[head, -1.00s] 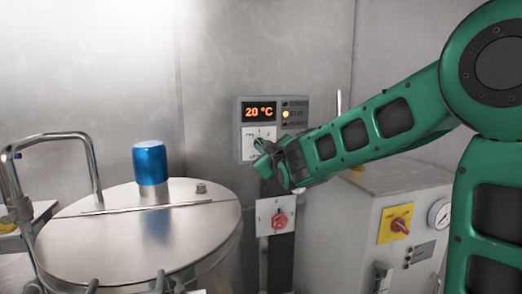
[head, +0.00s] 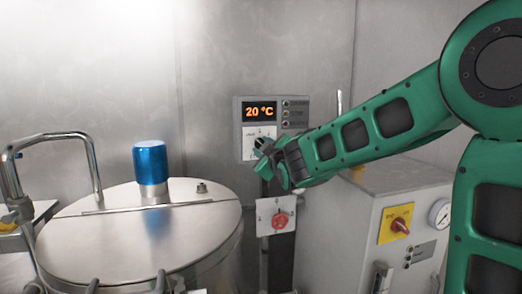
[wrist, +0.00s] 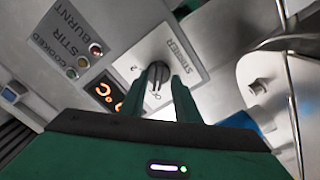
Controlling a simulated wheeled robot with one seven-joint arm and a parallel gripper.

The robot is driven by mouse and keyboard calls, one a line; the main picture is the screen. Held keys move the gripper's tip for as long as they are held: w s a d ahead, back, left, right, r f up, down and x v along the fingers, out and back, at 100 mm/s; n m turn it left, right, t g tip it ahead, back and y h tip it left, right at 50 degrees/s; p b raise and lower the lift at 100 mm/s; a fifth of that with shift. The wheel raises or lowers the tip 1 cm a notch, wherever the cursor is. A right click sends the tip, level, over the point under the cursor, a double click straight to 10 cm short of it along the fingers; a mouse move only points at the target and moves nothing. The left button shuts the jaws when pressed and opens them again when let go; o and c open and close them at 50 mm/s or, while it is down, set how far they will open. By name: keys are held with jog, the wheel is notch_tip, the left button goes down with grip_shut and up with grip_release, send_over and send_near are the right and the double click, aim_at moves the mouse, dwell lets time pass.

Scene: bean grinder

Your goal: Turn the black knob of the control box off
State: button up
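The control box (head: 258,134) is on the back wall, with an orange 20 °C display and a white switch panel below it. In the wrist view, the black knob (wrist: 158,74) sits on the white panel marked STIRRER (wrist: 187,58). My gripper (head: 262,154) is in front of the lower part of the box. In the wrist view, my gripper's green fingers (wrist: 158,84) stand apart on either side of the knob. Whether they touch it is hard to tell. In the head view, the knob is largely hidden by my gripper.
A red knob (head: 281,220) on a white plate is below the box. A steel vessel with a blue cap (head: 150,163) stands left. A grey cabinet with a red and yellow switch (head: 397,224) and gauge is right. The box's indicator lamps (head: 286,113) look unlit.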

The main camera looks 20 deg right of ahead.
jog(key=shift+d, duration=0.1)
jog(key=s, duration=1)
jog(key=shift+s, duration=0.35)
jog(key=s+d+f+m+g, duration=0.35)
jog(key=s+f+g, duration=0.25)
jog(key=s+f, duration=0.45)
jog(key=s+d+f+m+g, duration=0.2)
jog(key=s+f+m+g, duration=0.4)
jog(key=s+f, duration=0.4)
jog(key=s+d+f+m+g, duration=0.1)
jog(key=s+d+m+g, duration=0.2)
jog(key=s, duration=0.6)
jog(key=s+d+f+m+g, duration=0.2)
jog(key=s+d+m+g, duration=0.1)
jog(key=s+d, duration=0.5)
jog(key=shift+s+f, duration=0.15)
jog(key=shift+s, duration=0.3)
